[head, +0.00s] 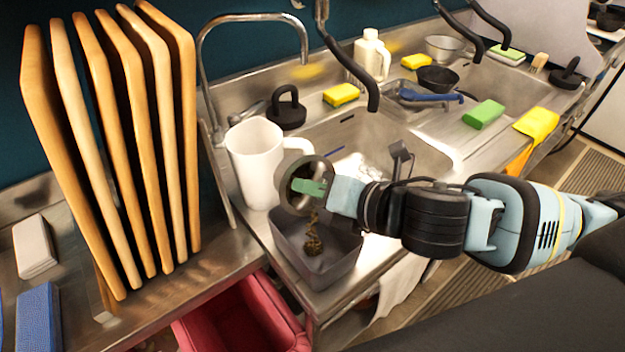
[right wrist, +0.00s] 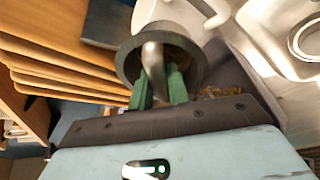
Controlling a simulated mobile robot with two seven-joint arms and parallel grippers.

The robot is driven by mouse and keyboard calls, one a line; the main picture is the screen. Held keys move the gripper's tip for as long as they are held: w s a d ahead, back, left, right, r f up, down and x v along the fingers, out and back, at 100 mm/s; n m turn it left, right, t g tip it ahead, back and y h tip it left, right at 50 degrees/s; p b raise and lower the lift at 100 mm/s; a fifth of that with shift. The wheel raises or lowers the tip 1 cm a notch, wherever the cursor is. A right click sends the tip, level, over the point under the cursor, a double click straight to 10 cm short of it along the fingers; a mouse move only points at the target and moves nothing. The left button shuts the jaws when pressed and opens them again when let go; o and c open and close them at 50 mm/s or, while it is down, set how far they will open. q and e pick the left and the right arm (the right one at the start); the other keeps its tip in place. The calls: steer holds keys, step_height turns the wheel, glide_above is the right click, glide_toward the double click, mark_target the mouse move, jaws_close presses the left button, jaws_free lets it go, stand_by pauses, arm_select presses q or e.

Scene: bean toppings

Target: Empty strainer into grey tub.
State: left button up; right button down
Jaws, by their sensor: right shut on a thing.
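My right gripper (head: 312,187) has green fingers shut on the grey round strainer (head: 288,197). The strainer is tipped on its side above the grey tub (head: 335,273). A stream of brown beans (head: 313,235) hangs below the strainer and reaches a small heap in the tub. In the right wrist view, the green fingers (right wrist: 160,88) grip the strainer's handle, and the strainer's rim (right wrist: 126,62) faces the camera. Some brown beans (right wrist: 215,92) show in the tub beside it. My left gripper is in neither view.
A white pitcher (head: 255,165) stands right behind the tub, close to the strainer. Upright wooden boards (head: 110,150) stand at the left. The sink (head: 375,140) lies behind my right arm. A red bin (head: 240,320) is below the counter.

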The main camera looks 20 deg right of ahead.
steer(key=shift+s+d+f+t+y, duration=0.15)
steer(key=shift+s+f+t+y, duration=0.2)
steer(key=shift+f+t, duration=0.25)
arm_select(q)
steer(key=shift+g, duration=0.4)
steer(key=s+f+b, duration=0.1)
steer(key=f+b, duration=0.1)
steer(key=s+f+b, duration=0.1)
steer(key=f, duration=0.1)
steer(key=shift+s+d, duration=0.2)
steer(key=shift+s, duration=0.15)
arm_select(e)
steer(key=t, duration=0.1)
steer(key=s+f+n+t+y, duration=0.1)
steer(key=t+y, duration=0.1)
steer(key=shift+s+d+f+t, duration=0.2)
steer(key=shift+s+f+t, duration=0.1)
steer(key=shift+s+t, duration=0.1)
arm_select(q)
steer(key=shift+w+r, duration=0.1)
arm_select(e)
steer(key=shift+r, duration=0.1)
